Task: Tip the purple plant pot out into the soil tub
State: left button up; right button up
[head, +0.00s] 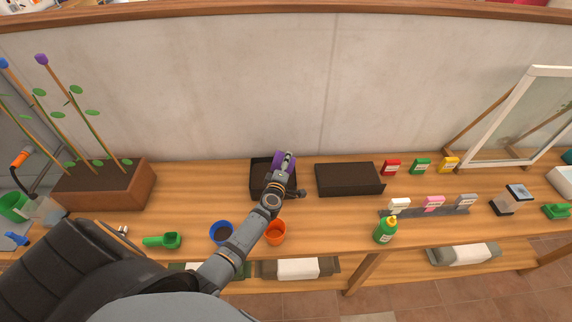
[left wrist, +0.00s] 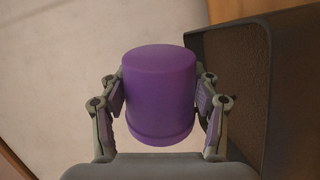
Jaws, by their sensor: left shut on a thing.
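The purple plant pot (head: 279,158) is held over the black soil tub (head: 258,188) at the back of the bench. My left gripper (head: 286,160) is shut on the pot, with a finger on each side of it in the left wrist view (left wrist: 160,98). There the pot's smooth closed end faces the top of the picture and its rim band the bottom; its mouth is hidden. The tub's dark wall (left wrist: 232,75) stands close on the right. I cannot see any soil coming out. My arm hides part of the tub. My right gripper is not in view.
A low dark tray (head: 348,180) stands right of the tub. A blue pot (head: 221,232) and an orange pot (head: 276,232) stand near the front edge, with a green scoop (head: 163,241) to the left. A green bottle (head: 385,230) is right. A brown planter (head: 105,187) is far left.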

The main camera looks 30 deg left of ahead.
pick_arm(q)
jog(key=shift+s+a+f+n+b, duration=0.15)
jog(key=shift+a+n+b, duration=0.1)
jog(key=shift+n+b, duration=0.4)
dwell(1.0)
